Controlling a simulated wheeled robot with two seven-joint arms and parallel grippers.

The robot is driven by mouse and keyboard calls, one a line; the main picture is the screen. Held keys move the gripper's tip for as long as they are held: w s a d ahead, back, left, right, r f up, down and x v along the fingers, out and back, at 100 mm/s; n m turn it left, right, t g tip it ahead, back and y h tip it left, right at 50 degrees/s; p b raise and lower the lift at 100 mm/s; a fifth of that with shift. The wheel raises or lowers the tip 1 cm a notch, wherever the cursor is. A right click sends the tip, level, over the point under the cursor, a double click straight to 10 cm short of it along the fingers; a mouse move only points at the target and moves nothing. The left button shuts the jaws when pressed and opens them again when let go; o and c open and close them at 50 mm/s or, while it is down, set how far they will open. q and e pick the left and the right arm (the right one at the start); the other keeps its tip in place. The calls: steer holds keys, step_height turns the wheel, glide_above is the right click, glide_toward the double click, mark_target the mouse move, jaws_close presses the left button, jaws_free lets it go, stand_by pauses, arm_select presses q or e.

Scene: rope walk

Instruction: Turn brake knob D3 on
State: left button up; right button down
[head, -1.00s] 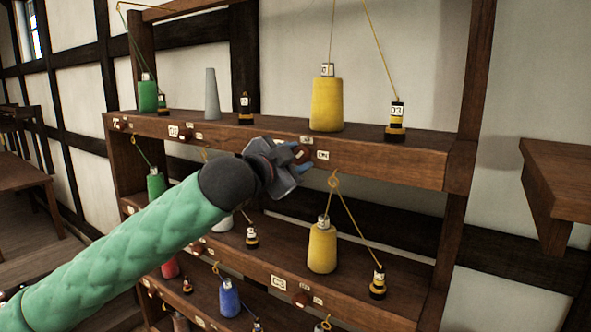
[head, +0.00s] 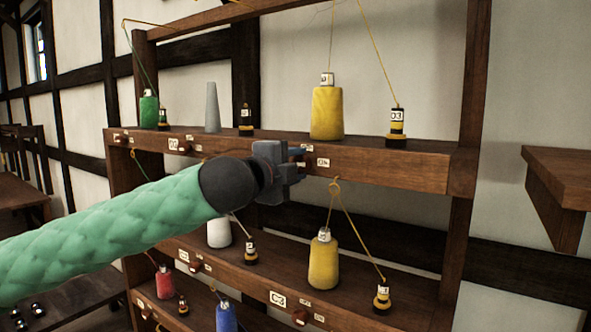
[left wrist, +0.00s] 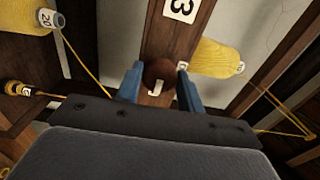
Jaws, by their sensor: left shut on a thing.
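Brake knob D3 is a dark reddish-brown round knob (left wrist: 159,72) with a white mark on it. It sits on the front edge of the upper shelf (head: 400,166). In the left wrist view it lies between the two blue fingers of my left gripper (left wrist: 159,86), which is shut on it. A label ending in "3" (left wrist: 181,8) shows beside it. In the head view my left gripper (head: 297,157) is at the shelf edge and hides the knob. The yellow D3 bobbin (head: 327,112) and the black-and-yellow D3 weight (head: 397,125) stand above. My right gripper is not in view.
A lower shelf holds another yellow bobbin (head: 324,262) and weight (head: 382,297), with label C3 (head: 277,298) and a knob (head: 300,317) on its edge. Yellow cords hang by the bobbins. A wooden ledge (head: 560,180) juts in at the right.

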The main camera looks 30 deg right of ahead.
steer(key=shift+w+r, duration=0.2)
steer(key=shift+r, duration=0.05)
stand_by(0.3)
arm_select(q)
steer(key=o, duration=1)
steer(key=shift+c, duration=0.2)
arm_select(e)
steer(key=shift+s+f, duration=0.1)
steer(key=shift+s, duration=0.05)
arm_select(q)
steer(key=shift+a, duration=0.1)
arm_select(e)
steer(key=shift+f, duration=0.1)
arm_select(q)
steer(key=b+v, duration=0.3)
steer(key=v, duration=0.4)
steer(key=shift+s+a, duration=0.15)
steer(key=shift+a, duration=0.15)
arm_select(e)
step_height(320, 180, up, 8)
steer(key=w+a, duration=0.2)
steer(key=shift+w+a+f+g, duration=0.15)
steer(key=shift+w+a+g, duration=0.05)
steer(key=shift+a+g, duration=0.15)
